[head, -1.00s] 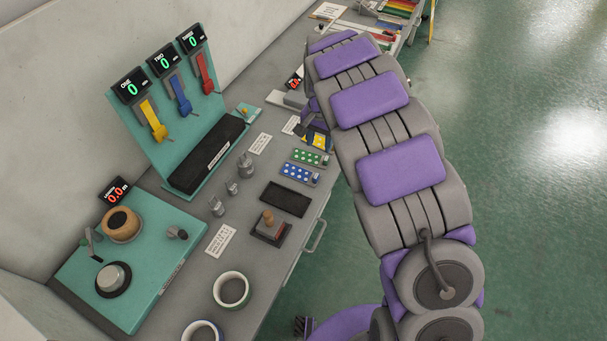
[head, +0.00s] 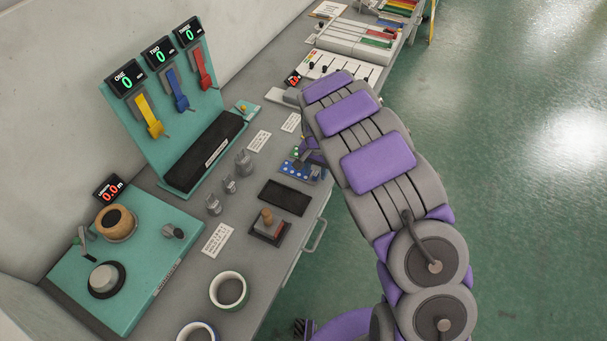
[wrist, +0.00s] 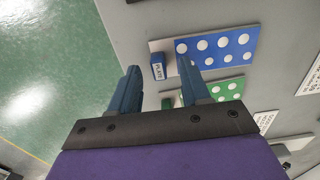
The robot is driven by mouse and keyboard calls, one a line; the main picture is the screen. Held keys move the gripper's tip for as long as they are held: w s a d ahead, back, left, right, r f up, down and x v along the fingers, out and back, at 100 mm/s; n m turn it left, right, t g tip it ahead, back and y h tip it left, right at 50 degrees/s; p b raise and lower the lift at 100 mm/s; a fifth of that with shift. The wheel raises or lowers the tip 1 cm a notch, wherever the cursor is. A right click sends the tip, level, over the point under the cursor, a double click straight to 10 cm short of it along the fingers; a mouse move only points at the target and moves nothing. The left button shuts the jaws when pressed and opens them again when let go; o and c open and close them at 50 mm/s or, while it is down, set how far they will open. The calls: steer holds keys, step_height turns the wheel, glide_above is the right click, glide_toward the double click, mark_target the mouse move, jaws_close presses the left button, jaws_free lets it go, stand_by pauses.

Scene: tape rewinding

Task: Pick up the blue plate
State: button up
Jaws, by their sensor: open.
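The blue plate (head: 294,169) with white dots lies on the grey bench, partly hidden by my gripper (head: 312,152) in the head view. In the wrist view the blue plate (wrist: 222,48) is at the upper right, with a small blue block (wrist: 157,66) marked PLATE at its left end. My gripper (wrist: 158,68) is open and empty. In that view its two fingertips appear on either side of the block. I cannot tell how high the fingers are above it.
A green dotted plate (wrist: 227,88) lies beside the blue one. A black tray (head: 284,197), a wooden-handled stamp (head: 268,226) and metal weights (head: 230,184) stand nearby. The bench edge with a drawer handle (head: 317,234) is close; open floor lies right.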

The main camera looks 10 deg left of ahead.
steer(key=shift+f, duration=0.85)
jaws_close()
